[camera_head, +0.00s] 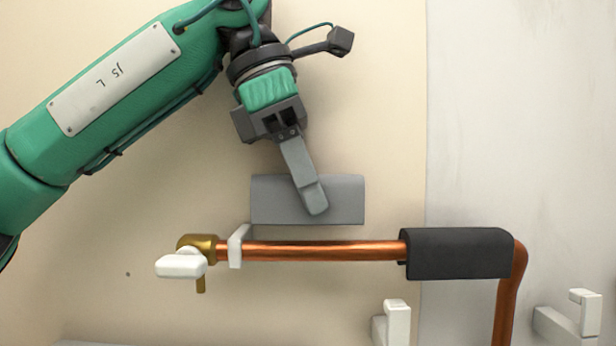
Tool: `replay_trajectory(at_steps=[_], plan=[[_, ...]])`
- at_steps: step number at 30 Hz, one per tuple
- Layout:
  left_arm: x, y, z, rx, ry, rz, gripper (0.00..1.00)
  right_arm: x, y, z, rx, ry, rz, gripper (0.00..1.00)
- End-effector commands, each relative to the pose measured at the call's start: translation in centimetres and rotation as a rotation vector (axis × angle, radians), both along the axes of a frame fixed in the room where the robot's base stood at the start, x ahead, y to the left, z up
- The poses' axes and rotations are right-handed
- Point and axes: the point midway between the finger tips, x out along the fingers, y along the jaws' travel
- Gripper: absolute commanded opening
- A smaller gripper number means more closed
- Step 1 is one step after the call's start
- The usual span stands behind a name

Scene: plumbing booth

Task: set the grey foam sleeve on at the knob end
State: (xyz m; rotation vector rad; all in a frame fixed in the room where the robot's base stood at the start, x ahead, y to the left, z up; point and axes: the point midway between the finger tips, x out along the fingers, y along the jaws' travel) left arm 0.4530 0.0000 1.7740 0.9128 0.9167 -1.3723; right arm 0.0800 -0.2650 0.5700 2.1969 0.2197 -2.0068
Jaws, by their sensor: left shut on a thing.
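The grey foam sleeve (345,198) is held level just above the copper pipe (330,251), apart from it in the picture. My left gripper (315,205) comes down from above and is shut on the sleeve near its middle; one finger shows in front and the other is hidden. The knob end is at the left, with a brass valve (203,243) and a white knob (181,266). A dark foam sleeve (458,253) sits around the pipe's right part, up to the bend. My right gripper is not in view.
A white clip (238,246) holds the pipe just right of the valve. White brackets (397,322) and (585,310) stick out below the pipe. The pipe turns down at the right.

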Motion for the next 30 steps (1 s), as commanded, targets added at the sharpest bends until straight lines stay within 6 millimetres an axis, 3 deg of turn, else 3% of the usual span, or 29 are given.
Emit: replay_trajectory(at_steps=[17, 30], plan=[[0.1, 0.0, -0.3, 0.000, 0.000, 0.000, 0.21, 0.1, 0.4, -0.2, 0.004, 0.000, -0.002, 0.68], [0.1, 0.0, -2.5, -0.001, 0.000, 0.000, 0.21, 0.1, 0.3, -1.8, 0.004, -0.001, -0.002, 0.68]])
